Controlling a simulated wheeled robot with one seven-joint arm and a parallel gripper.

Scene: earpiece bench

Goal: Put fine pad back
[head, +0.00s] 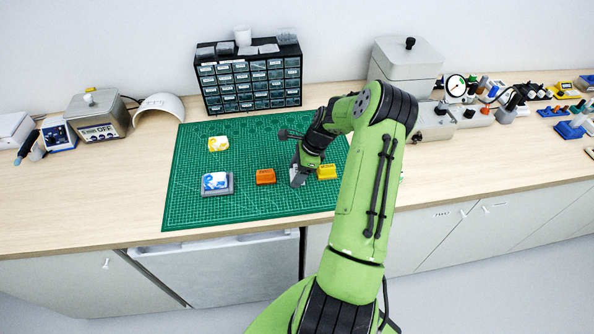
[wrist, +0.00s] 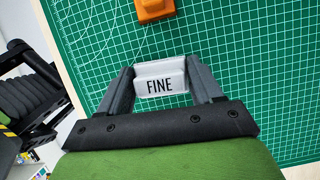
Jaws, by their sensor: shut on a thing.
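The fine pad (wrist: 160,78) is a pale grey block with the word FINE in black on the side facing the wrist camera. My gripper (wrist: 162,84) is shut on it, with one dark finger at each end. In the head view my gripper (head: 298,177) is low over the green cutting mat, between an orange block (head: 265,177) and a yellow block (head: 327,172). The pad is mostly hidden there by the gripper. I cannot tell whether it touches the mat. The orange block also shows at the top of the wrist view (wrist: 155,10).
A blue-and-white piece (head: 215,181) sits on a grey base on the left of the mat (head: 185,208). A yellow-and-white piece (head: 218,144) lies behind it. A black drawer cabinet (head: 250,82) stands at the back. The mat's front strip is clear.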

